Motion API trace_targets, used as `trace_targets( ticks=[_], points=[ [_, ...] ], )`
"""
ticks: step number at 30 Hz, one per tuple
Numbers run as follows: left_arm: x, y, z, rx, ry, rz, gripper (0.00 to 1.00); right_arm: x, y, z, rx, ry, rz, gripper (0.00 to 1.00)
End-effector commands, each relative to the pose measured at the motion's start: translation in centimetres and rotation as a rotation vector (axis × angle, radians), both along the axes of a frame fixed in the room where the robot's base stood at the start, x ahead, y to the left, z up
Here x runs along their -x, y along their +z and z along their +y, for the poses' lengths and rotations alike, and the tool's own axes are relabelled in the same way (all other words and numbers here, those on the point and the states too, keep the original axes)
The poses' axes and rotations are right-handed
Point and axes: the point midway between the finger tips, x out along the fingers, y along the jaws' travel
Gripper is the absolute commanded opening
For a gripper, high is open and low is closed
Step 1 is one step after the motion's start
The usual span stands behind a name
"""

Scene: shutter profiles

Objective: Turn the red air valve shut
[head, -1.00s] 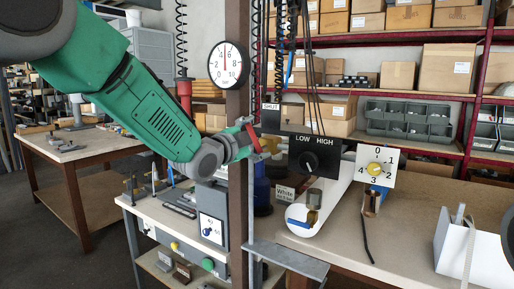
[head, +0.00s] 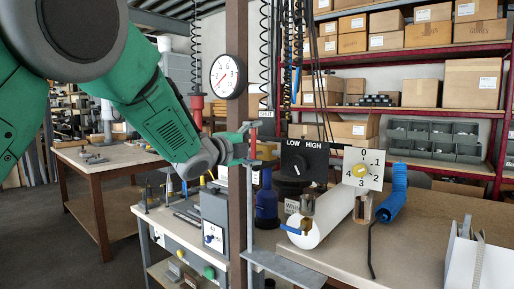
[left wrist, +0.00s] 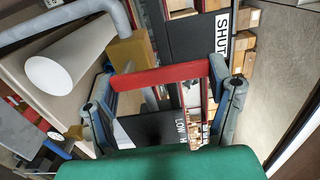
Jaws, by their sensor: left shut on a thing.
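The red valve handle (head: 253,149) is a flat bar standing nearly upright beside the brown post in the head view. In the left wrist view the red bar (left wrist: 160,75) lies across between the two fingers. My left gripper (head: 243,147) is shut on this bar; it also shows in the left wrist view (left wrist: 163,88). A white SHUT label (left wrist: 222,36) is beyond the fingers; it also shows small in the head view (head: 265,113). The valve body is mostly hidden. My right gripper is not in view.
A round gauge (head: 228,77) hangs on the brown post (head: 238,210). A black LOW/HIGH switch panel (head: 303,162) and a white numbered dial plate (head: 362,168) stand right of the handle. A white cylinder (head: 318,225) and a blue object (head: 395,193) are at the bench (head: 410,255).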

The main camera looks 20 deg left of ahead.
Motion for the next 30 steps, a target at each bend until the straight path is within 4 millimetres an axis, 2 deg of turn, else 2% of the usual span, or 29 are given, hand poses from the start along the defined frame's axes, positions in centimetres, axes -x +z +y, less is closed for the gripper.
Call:
trace_targets(
  ticks=[10, 11, 12, 23, 26, 30],
  points=[
    [0.0, -0.1, -0.3, -0.008, -0.006, -0.001, 0.23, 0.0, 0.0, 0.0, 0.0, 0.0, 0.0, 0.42],
    [0.0, -0.1, -0.3, -0.008, -0.006, -0.001, 0.82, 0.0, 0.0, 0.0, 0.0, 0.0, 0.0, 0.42],
    [0.0, -0.1, -0.3, -0.008, -0.006, -0.001, 0.96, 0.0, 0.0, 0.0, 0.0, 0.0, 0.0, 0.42],
    [0.6, 0.1, 0.0, -0.006, -0.003, -0.002, 0.96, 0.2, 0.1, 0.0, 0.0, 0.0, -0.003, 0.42],
    [1.7, 0.0, 0.4, -0.006, -0.002, -0.001, 0.96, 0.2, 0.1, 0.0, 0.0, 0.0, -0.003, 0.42],
    [4.4, 0.0, 1.4, -0.005, -0.001, 0.0, 0.96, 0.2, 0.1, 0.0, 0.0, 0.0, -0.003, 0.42]
  ],
)
